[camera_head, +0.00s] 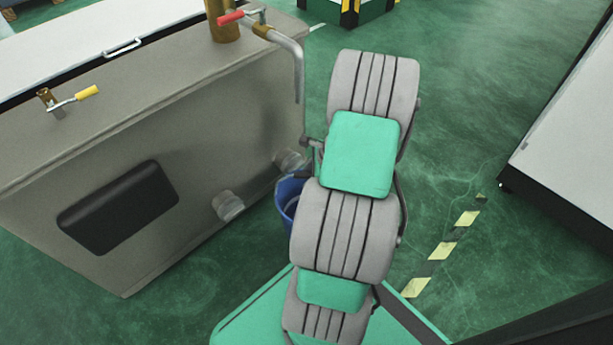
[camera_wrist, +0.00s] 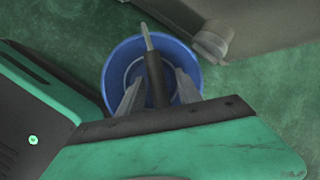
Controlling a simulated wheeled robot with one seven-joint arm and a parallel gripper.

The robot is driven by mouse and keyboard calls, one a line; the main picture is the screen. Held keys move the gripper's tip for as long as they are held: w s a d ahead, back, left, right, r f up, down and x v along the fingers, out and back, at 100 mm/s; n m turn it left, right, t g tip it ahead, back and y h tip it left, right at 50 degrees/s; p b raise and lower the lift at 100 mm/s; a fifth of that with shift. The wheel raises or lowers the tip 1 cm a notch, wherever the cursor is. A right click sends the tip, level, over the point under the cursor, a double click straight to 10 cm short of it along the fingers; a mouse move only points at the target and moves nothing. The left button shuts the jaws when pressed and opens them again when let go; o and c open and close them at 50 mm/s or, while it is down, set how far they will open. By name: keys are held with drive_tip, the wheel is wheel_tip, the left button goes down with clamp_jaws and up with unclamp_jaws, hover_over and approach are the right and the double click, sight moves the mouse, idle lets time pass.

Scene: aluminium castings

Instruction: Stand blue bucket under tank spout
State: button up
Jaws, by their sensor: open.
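The blue bucket (camera_head: 286,194) is on the green floor beside the grey tank (camera_head: 150,140), near its right end; my arm hides most of it in the head view. In the wrist view the bucket (camera_wrist: 113,68) is seen from above, with a dark handle grip (camera_wrist: 155,78) across its opening. My gripper (camera_wrist: 159,84) is open over the bucket, one finger on each side of the grip. I cannot tell whether they touch it. The tank spout (camera_head: 299,75) is a bent pipe pointing down, with a red-handled valve (camera_head: 232,18). I cannot tell how the bucket lines up beneath it.
A yellow-handled valve (camera_head: 85,93) sits on the tank top. The tank foot (camera_head: 290,160) is close by the bucket, and the foot (camera_wrist: 212,40) shows beside the rim in the wrist view. A white cabinet (camera_head: 570,130) stands at right. Floor between is clear, with striped tape (camera_head: 442,251).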

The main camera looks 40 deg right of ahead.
drive_tip(key=p+v, duration=0.5)
drive_tip(key=v, duration=0.5)
drive_tip(key=w+a+r+n+g, duration=0.1)
drive_tip(key=w+a+r+n, duration=0.1)
drive_tip(key=a+r+n, duration=0.45)
drive_tip(key=w+a+r+n+g, duration=0.1)
drive_tip(key=w+a+r+n, duration=0.15)
drive_tip(key=a+n, duration=0.6)
drive_tip(key=s+a+r+n, duration=0.3)
drive_tip(key=a+n, duration=0.2)
drive_tip(key=a, duration=0.2)
drive_tip(key=s+a+r+n+h, duration=0.1)
drive_tip(key=s+a+r+n, duration=0.2)
drive_tip(key=a+n, duration=0.3)
drive_tip(key=shift+s+a+r+g+h+b, duration=0.25)
drive_tip(key=shift+s+a+g+h+b, duration=0.05)
drive_tip(key=shift+s+a, duration=0.45)
drive_tip(key=shift+c, duration=0.5)
